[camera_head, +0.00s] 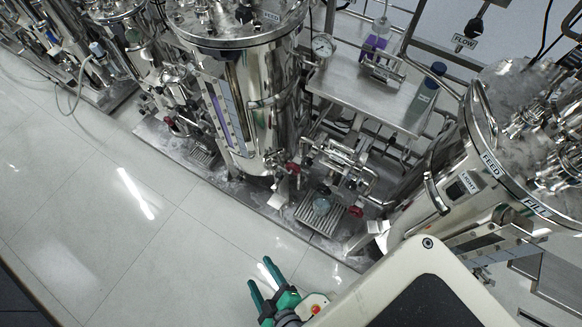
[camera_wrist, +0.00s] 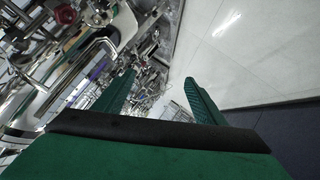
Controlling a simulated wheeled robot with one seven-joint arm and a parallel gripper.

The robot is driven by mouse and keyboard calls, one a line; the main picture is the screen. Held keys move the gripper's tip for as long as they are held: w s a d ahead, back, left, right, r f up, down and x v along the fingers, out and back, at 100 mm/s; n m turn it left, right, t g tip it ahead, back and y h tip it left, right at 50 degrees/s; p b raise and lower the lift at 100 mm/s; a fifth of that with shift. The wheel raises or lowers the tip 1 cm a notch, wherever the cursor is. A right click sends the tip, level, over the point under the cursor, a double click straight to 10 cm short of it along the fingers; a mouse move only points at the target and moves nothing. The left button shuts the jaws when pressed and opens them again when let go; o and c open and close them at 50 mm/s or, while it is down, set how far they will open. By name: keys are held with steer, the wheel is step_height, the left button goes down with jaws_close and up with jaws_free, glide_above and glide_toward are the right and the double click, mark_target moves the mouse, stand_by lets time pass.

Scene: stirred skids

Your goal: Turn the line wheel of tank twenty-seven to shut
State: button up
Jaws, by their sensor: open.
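Small red wheels sit on the low pipework by the tanks: one (camera_head: 292,168) at the foot of the middle tank (camera_head: 262,95), another (camera_head: 356,211) between it and the right tank (camera_head: 450,190). I cannot read a number twenty-seven on any tank, so I cannot tell which wheel is the line wheel. My gripper (camera_head: 260,274), with green fingers, is open and empty over the pale floor, apart from the wheels. In the wrist view, the open fingers (camera_wrist: 160,78) touch nothing, and a red wheel (camera_wrist: 65,14) shows at the upper left.
A steel side table (camera_head: 370,95) with bottles stands between the middle and right tanks. A pressure gauge (camera_head: 323,45) is beside the middle tank. Drain grates and pipes sit low on the skid. The tiled floor (camera_head: 120,200) at the left is clear.

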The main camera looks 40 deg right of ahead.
steer(key=w+d+f+n+g+h, duration=0.2)
steer(key=w+d+f+n, duration=0.15)
steer(key=f, duration=0.45)
steer(key=n+g+h, duration=0.3)
steer(key=n+h, duration=0.4)
steer(key=h, duration=0.7)
glide_toward(292, 171)
steer(key=x, duration=1)
steer(key=shift+w+d+f, duration=0.1)
steer(key=shift+w+f, duration=0.05)
steer(key=c, duration=1)
